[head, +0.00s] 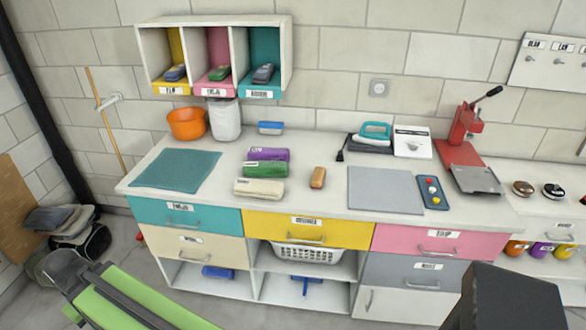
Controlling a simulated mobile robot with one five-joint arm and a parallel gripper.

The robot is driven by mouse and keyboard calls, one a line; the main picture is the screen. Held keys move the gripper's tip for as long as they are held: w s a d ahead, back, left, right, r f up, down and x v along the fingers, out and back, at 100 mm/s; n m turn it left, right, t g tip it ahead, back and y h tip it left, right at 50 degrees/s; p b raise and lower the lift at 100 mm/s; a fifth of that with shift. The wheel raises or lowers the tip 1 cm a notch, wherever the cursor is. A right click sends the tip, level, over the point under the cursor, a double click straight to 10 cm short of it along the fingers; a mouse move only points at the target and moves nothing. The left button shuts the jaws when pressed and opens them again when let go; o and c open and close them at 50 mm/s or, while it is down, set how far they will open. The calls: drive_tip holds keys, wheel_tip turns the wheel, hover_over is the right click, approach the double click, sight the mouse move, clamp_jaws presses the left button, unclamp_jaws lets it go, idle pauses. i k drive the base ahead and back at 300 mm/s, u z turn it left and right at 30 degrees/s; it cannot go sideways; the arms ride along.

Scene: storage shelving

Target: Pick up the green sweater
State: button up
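The green sweater (265,171) lies folded on the white counter (325,212). It is the middle of three folded knit items in a column. A purple folded one (268,154) lies just behind it and a cream folded one (259,188) just in front. The three sit very close together, and I cannot tell whether they touch. No gripper fingers show in the head view, so my gripper's state is not visible.
A teal mat (176,170) lies left of the sweaters. A brown brush-like block (318,178) and a grey mat (385,190) lie to the right. A cubby shelf (212,22) hangs above. A dark block (508,300) fills the lower right foreground.

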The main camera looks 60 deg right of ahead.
sight(250, 168)
drive_tip(key=z, duration=1.8)
drive_tip(key=k, duration=0.9)
drive_tip(key=u, duration=0.05)
drive_tip(key=i, duration=0.9)
drive_tip(key=z, duration=0.1)
